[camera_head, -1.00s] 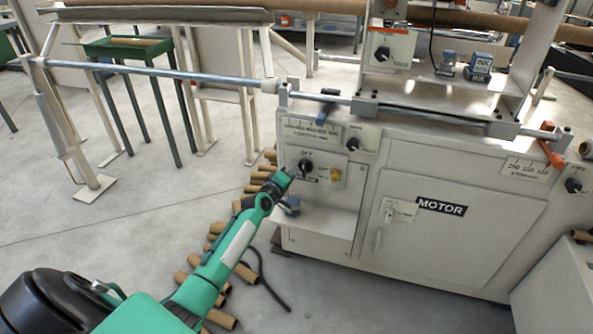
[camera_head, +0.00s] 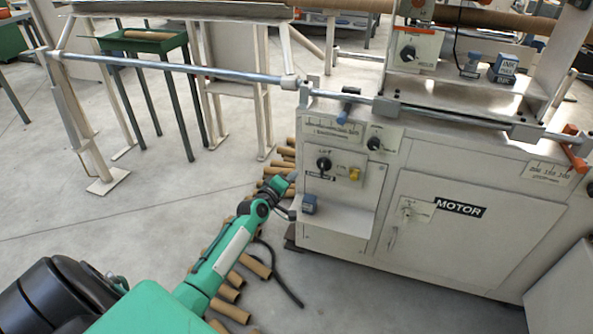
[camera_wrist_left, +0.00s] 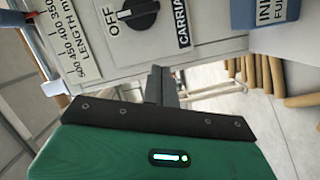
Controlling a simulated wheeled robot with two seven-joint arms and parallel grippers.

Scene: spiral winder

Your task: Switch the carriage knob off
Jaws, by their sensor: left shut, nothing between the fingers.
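The carriage knob (camera_head: 324,164) is a round black knob on the front panel of the white machine. In the left wrist view the knob (camera_wrist_left: 136,12) shows close up at the top edge, partly cut off. "OFF" is printed at its left and a black "CARRIA..." label at its right. Its bar lies roughly along the line between them, with a white mark at the OFF end. My left gripper (camera_head: 293,177) is left of the panel, apart from the knob. Its fingers (camera_wrist_left: 161,82) are shut and empty. My right gripper is not in view.
A yellow switch (camera_head: 354,173) sits right of the knob. A blue ink bottle (camera_head: 309,204) stands on the ledge below. Another black knob (camera_head: 374,143) is up to the right. Cardboard tubes (camera_head: 255,266) lie on the floor around my left forearm.

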